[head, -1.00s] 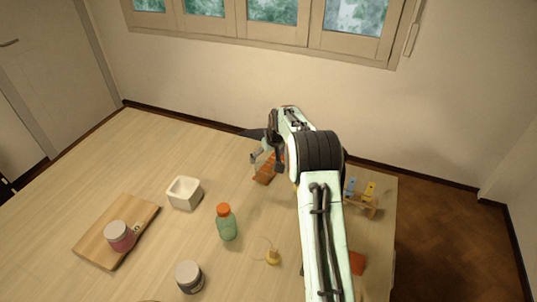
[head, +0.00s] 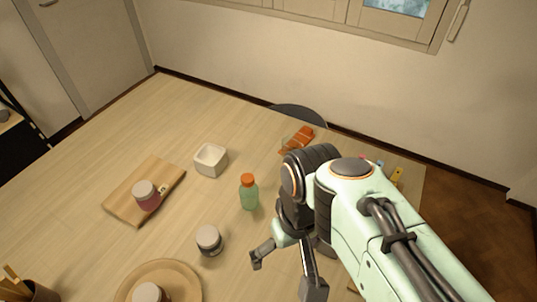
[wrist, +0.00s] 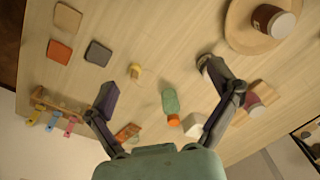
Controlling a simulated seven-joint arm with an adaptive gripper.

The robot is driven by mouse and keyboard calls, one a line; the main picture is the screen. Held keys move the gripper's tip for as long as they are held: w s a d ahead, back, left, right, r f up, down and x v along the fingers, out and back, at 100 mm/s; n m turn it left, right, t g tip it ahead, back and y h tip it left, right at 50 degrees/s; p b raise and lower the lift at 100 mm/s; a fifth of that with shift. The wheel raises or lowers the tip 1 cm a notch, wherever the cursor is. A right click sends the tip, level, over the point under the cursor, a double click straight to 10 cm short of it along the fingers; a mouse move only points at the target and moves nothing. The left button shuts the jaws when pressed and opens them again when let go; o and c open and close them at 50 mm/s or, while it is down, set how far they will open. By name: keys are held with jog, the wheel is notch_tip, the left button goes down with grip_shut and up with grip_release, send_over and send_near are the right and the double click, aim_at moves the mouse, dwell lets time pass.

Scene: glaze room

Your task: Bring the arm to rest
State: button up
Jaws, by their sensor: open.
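My gripper (head: 287,272) is open and empty, hanging over the near part of the wooden table (head: 110,160), with the arm folded at the right. In the wrist view the fingers (wrist: 160,85) are spread wide with nothing held between them. A green bottle with an orange cap (head: 249,196) stands upright beyond the gripper, apart from it. A dark jar with a pale lid (head: 209,241) stands left of the gripper; in the wrist view one finger partly covers it. A small yellow object (wrist: 135,72) shows between the fingers in that view.
A white square bowl (head: 210,161), a board (head: 168,174) bearing a pink jar (head: 146,198), and a round tray (head: 190,277) lie left. Several tiles, one dark (wrist: 98,53), and a peg rack (wrist: 62,103) show in the wrist view. The far-left table is clear.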

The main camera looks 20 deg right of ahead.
jog(key=s, duration=0.2)
jog(key=s+f, duration=0.1)
jog(key=s, duration=0.1)
jog(key=shift+s+a+f, duration=0.15)
jog(key=shift+s+a, duration=0.05)
